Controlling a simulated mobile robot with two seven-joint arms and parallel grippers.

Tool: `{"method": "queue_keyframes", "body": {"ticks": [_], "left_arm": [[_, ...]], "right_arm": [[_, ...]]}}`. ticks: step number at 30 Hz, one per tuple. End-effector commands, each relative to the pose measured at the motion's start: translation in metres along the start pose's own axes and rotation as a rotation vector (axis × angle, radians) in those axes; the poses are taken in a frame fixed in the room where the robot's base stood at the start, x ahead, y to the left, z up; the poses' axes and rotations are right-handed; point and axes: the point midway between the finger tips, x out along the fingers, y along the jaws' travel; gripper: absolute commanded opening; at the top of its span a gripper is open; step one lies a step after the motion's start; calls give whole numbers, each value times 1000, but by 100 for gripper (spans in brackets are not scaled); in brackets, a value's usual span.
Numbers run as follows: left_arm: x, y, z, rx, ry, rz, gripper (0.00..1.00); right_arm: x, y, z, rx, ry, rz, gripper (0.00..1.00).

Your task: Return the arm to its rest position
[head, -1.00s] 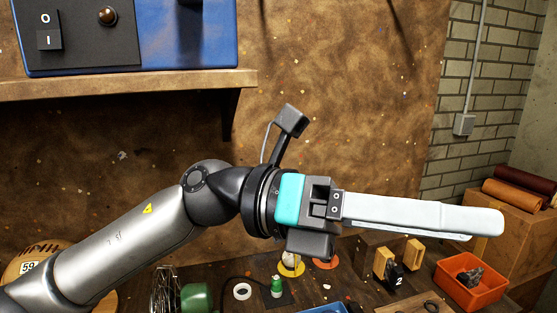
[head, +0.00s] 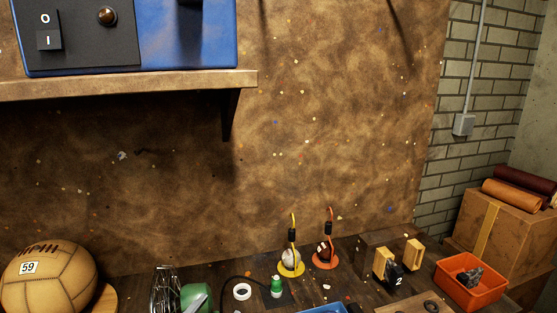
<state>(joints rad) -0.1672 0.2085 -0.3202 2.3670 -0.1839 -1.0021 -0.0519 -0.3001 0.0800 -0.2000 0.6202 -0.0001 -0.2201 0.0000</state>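Neither of my grippers is in the head view now, and no arm shows. The space in front of the wall and above the bench (head: 217,269), where an arm was, is empty. Whether either gripper is open or shut, or holds anything, is hidden.
A tan leather ball (head: 55,280) marked 59 sits at the left. A green object (head: 196,297), white ring (head: 242,291), green bottle (head: 277,287), yellow disc (head: 291,269), orange disc (head: 325,261) and orange bin (head: 470,284) stand rightward. A shelf (head: 150,83) carries a blue machine (head: 186,40).

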Motion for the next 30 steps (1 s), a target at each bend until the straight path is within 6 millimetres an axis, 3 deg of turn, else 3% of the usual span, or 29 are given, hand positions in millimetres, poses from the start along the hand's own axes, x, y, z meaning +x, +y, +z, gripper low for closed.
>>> {"method": "queue_keyframes", "body": {"ticks": [1, 3, 6, 9, 14, 16, 23, 30], "left_arm": [[-10, 7, 37, -51, -123, 25, 67], [-26, 15, 81, -108, -279, 53, 67], [-55, 27, 132, -176, -472, 89, 67], [-86, 38, 171, -230, -636, 122, 67], [-141, 56, 220, -303, -879, 169, 67], [-123, 62, 237, -297, -876, 170, 67], [-88, 87, 298, -291, -900, 180, 67], [-56, 124, 388, -284, -934, 194, 67]], "right_arm": [[0, 0, 0, 0, 0, 0, 50], [0, 0, 0, 0, 0, 0, 50], [0, 0, 0, 0, 0, 0, 50], [0, 0, 0, 0, 0, 0, 50], [0, 0, 0, 0, 0, 0, 50], [6, 0, 0, 0, 1, 0, 50], [20, 0, 2, 0, 0, 0, 50], [40, 0, 3, 0, 0, 0, 50]]}}
